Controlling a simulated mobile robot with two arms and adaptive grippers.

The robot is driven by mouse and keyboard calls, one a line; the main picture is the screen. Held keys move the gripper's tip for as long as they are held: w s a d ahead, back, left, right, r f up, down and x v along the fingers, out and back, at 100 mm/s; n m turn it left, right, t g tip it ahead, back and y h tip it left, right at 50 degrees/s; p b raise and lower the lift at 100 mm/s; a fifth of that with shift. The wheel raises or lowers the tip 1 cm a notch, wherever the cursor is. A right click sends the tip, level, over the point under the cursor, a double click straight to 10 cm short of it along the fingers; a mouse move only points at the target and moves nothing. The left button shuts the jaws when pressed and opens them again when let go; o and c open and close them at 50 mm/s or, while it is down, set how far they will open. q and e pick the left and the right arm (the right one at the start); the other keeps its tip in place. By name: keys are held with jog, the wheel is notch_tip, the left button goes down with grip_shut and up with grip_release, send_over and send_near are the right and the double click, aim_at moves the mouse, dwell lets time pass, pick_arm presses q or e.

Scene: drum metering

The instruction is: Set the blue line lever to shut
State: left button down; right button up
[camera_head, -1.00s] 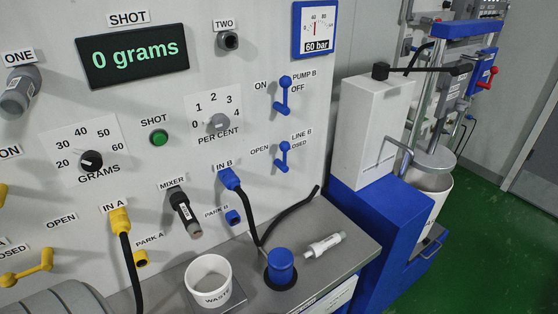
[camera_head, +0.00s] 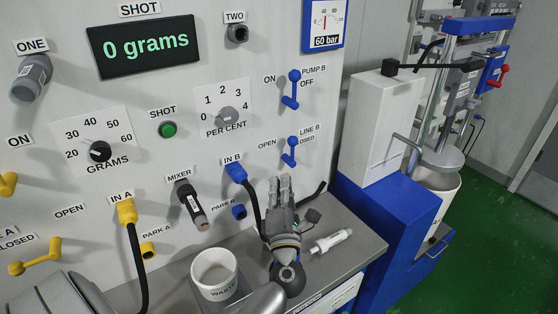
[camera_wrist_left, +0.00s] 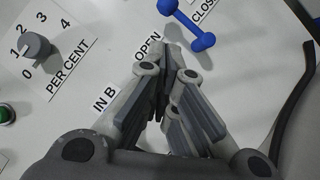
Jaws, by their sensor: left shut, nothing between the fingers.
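The blue LINE B lever (camera_head: 290,152) is on the panel, between the OPEN label on its left and a partly covered CLOSED label on its right. It runs roughly up and down in the head view, and I cannot tell its setting for sure. It also shows near the top of the left wrist view (camera_wrist_left: 188,25). My left gripper (camera_head: 285,182) is shut and empty, fingers pointing up, a little below the lever in the head view and apart from it. The fingers show in the left wrist view (camera_wrist_left: 163,82), below the OPEN label. My right gripper is out of view.
The blue PUMP B lever (camera_head: 292,90) is above. The IN B hose plug (camera_head: 235,172) is left of the gripper. A WASTE cup (camera_head: 214,270) and a white tube (camera_head: 331,241) are on the bench beside my arm. A black hose end (camera_head: 314,196) is right.

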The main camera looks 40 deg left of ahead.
pick_arm(q)
jog(key=p+x, duration=0.2)
jog(key=x, duration=0.8)
jog(key=shift+p, duration=0.35)
